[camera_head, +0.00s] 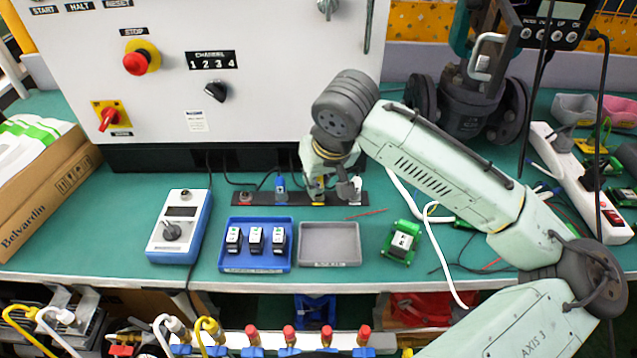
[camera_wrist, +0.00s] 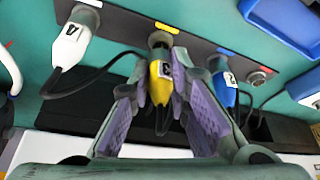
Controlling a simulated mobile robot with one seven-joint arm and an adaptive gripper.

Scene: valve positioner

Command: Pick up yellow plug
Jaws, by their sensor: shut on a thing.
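The yellow plug (camera_wrist: 160,82) stands in the dark socket strip and sits between the purple-padded fingers of my gripper (camera_wrist: 163,105) in the wrist view. The fingers are shut on it, and its cable hangs behind. Its top end is at the metal socket on the strip. In the head view my gripper (camera_head: 332,188) reaches down over the strip, and only a bit of the yellow plug (camera_head: 318,203) shows beneath it. A blue plug (camera_wrist: 224,86) and a white plug (camera_wrist: 72,46) are in the strip on either side; the blue plug (camera_head: 280,184) also shows in the head view.
A blue tray (camera_head: 256,269) with several black-and-white modules and an empty grey tray (camera_head: 330,263) lie in front of the strip. A blue-white meter (camera_head: 180,251) stands at left, a green module (camera_head: 403,259) at right. The control cabinet (camera_head: 245,110) rises behind the strip.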

